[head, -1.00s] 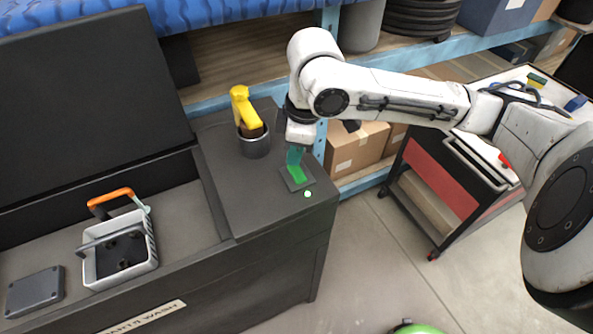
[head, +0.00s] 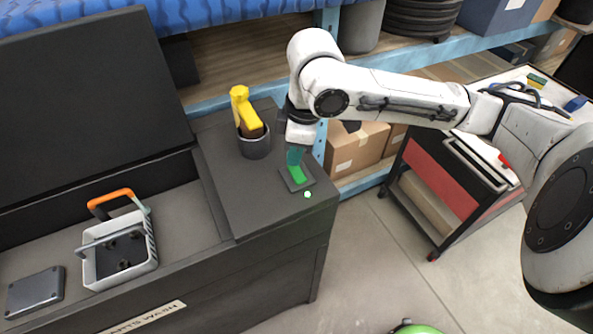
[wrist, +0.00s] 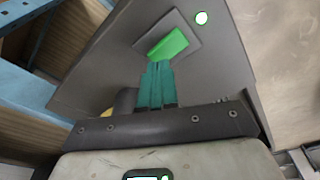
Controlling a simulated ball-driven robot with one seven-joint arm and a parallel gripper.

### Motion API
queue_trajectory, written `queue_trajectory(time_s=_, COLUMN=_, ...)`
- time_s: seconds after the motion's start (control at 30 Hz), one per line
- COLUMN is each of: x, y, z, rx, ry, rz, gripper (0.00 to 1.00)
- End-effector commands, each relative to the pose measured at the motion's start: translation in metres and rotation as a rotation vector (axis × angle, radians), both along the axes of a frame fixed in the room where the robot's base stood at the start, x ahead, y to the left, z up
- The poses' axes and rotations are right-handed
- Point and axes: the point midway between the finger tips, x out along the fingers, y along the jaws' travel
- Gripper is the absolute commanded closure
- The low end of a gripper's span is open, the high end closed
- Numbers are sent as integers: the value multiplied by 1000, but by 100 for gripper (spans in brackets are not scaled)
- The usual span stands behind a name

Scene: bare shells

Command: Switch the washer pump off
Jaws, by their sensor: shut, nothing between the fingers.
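The washer pump switch is a bright green rocker (head: 299,176) on a square dark plate, on the right-hand top of the dark parts washer (head: 225,190). A small round green light (head: 307,194) glows beside it. In the wrist view the rocker (wrist: 168,45) sits just beyond my fingertips, with the lit light (wrist: 201,18) to its upper right. My gripper (head: 296,163) points down with its teal fingers shut and empty, at the rear edge of the rocker. The fingers (wrist: 157,68) show together in the wrist view; I cannot tell whether they touch the rocker.
A yellow spray-bottle head (head: 244,108) stands in a dark cup (head: 255,146) behind left of the switch. The open basin holds a grey caddy (head: 88,264) with an orange handle. A red and black cart (head: 440,180) stands at right. The top left of the switch is clear.

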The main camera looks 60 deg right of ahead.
Motion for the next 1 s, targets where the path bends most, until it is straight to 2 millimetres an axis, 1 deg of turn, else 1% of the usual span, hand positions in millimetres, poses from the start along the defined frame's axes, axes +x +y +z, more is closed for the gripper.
queue_trajectory(time_s=0.53, x=0, y=0, z=0, rx=0, ry=0, rz=0, gripper=100)
queue_trajectory(time_s=1.0, x=0, y=0, z=-6, rx=0, ry=0, rz=0, gripper=100)
